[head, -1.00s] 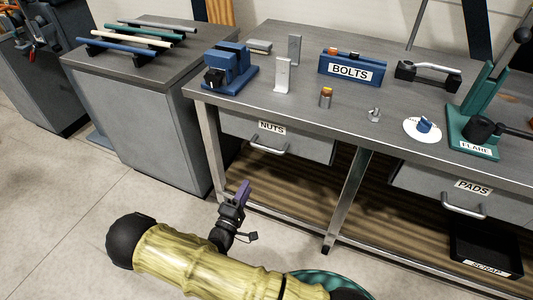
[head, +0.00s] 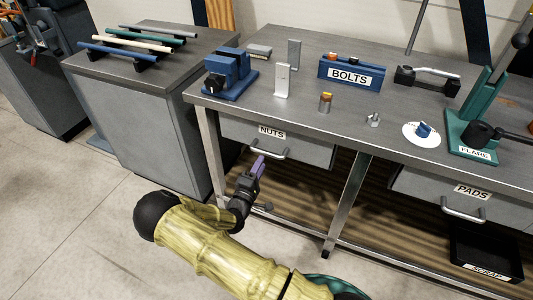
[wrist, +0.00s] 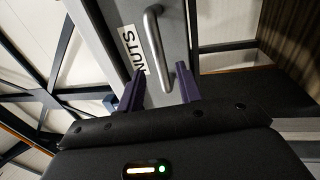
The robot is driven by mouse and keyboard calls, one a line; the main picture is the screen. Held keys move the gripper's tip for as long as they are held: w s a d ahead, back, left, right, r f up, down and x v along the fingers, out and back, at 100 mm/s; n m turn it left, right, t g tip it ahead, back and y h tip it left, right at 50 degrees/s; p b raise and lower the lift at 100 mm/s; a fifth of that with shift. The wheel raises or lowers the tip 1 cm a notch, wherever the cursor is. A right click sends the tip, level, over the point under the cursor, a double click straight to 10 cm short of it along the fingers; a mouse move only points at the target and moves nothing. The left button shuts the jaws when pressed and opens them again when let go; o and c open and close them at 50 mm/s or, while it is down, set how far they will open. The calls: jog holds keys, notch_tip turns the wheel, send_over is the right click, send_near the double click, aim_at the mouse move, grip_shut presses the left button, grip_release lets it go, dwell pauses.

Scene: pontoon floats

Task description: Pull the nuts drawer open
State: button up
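The nuts drawer (head: 305,150) is a grey front under the bench top, marked by a white NUTS label (head: 271,132). It looks shut. Its silver bar handle (head: 269,155) runs across the front below the label. My gripper (head: 259,163) is just in front of and below the handle's left part. In the wrist view, the two purple fingers of my gripper (wrist: 158,72) stand apart. The handle (wrist: 155,40) runs lengthwise into the gap between them, with the NUTS label (wrist: 132,52) to its left. I cannot tell whether a finger touches the handle.
The workbench (head: 300,117) carries a blue BOLTS holder (head: 345,88), a blue vise (head: 230,75) and a green FLARE tool (head: 475,135). A PADS drawer (head: 410,185) is at the right. A metal bench leg (head: 347,205) stands right of my arm. Open floor lies left.

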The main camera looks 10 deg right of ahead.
aim_at(266, 153)
jog(key=x, duration=0.6)
grip_shut()
